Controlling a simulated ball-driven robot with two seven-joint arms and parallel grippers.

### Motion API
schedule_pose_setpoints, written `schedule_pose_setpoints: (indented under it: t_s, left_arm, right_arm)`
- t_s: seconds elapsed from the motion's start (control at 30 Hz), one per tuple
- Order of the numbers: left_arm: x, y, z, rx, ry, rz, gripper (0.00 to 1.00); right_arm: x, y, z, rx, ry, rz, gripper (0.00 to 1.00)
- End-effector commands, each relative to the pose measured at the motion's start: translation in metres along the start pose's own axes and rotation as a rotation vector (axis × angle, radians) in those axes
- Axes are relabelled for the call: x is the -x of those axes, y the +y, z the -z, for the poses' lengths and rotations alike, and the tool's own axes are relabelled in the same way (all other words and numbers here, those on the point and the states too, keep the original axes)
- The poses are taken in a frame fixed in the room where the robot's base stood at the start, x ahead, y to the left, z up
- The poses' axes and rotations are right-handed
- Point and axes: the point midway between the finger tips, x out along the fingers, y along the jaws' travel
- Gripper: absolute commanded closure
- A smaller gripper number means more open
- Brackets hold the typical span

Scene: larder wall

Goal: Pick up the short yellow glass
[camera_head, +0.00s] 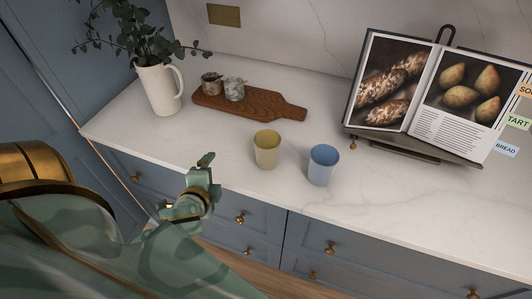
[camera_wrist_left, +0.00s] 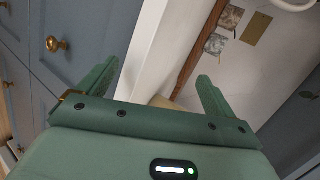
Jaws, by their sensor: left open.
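The short yellow glass (camera_head: 266,149) stands upright on the white counter, left of a blue glass (camera_head: 322,165). My left gripper (camera_head: 196,187) is open and empty in front of the counter's front edge, to the left of the yellow glass and apart from it. In the left wrist view my gripper (camera_wrist_left: 157,72) shows its two fingers spread. A small tan patch (camera_wrist_left: 162,102) shows between them, low behind the gripper body; it looks like part of the yellow glass, mostly hidden. My right gripper is not in view.
A wooden board (camera_head: 255,107) with two small stone pots (camera_head: 234,89) lies behind the glasses. A white pitcher (camera_head: 158,91) with leafy stems stands at the back left. An open cookbook (camera_head: 408,95) on a stand is at right. Drawers with brass knobs (camera_head: 240,217) lie below the counter.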

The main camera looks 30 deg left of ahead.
Motion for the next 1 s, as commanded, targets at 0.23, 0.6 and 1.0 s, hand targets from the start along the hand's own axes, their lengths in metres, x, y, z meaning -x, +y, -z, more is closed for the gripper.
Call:
schedule_pose_setpoints:
  t_s: [0.23, 0.6, 1.0]
  left_arm:
    - [0.001, -0.099, -0.005, -0.623, 0.183, 0.45, 0.08]
    - [0.027, -0.105, 0.013, -1.817, 0.613, 0.89, 0.08]
    - [-0.011, -0.094, 0.065, -1.927, 0.668, 0.915, 0.08]
  right_arm:
    - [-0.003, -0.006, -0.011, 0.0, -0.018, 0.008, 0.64]
    - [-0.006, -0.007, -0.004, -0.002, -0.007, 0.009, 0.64]
    - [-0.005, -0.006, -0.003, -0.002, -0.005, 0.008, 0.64]
